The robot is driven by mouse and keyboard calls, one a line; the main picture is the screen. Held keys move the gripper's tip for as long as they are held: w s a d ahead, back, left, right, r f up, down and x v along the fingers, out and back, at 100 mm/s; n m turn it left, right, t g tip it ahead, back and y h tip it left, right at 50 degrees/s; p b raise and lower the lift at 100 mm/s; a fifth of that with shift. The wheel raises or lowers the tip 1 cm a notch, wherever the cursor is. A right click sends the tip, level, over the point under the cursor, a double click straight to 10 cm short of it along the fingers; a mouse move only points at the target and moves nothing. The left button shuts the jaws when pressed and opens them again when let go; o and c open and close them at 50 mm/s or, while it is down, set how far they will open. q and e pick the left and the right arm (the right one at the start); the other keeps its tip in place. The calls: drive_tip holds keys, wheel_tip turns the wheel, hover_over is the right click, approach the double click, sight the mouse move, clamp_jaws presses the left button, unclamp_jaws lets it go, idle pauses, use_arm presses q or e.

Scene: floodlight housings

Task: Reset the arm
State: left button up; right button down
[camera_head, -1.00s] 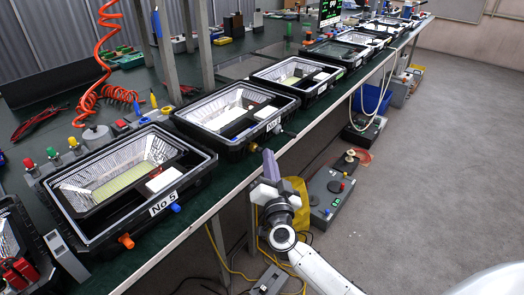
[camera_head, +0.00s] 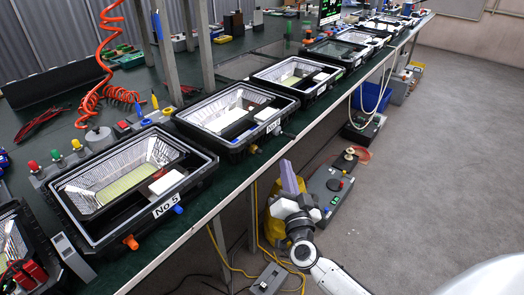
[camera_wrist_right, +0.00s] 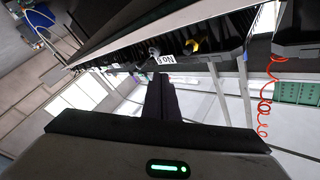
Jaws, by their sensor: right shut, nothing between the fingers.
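My right arm comes in from the bottom right in the head view, with my right gripper (camera_head: 288,180) beside the bench's front edge, over the floor. Its fingers point up and are together, with nothing between them. In the right wrist view the dark closed fingers (camera_wrist_right: 161,98) stand upright in the middle, in front of a housing with a "No" label (camera_wrist_right: 166,59). My left gripper is not in view.
Floodlight housings stand in a row along the green bench (camera_head: 85,280), including the No 5 housing (camera_head: 85,232). A grey control box (camera_head: 328,190), yellow cables (camera_head: 240,270) and a blue bin (camera_head: 372,97) are below it. Open floor (camera_head: 440,130) lies at right.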

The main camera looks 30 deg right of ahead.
drive_tip(key=shift+s+d, duration=0.2)
drive_tip(key=shift+s, duration=0.25)
drive_tip(key=s+a+f+n+g+y, duration=0.3)
drive_tip(key=s+a+f+n+y, duration=0.35)
drive_tip(key=a, duration=0.35)
drive_tip(key=s+a+f+n+g+y, duration=0.2)
drive_tip(key=s+a+f+n+y, duration=0.35)
drive_tip(key=s+a+f, duration=0.35)
drive_tip(key=s+a+f+n+g+h, duration=0.1)
drive_tip(key=s+f+n+g, duration=0.1)
drive_tip(key=s, duration=0.5)
drive_tip(key=shift+a+f+g, duration=0.15)
drive_tip(key=shift+f+g, duration=0.55)
drive_tip(key=shift+g, duration=0.1)
drive_tip(key=shift+s, duration=0.1)
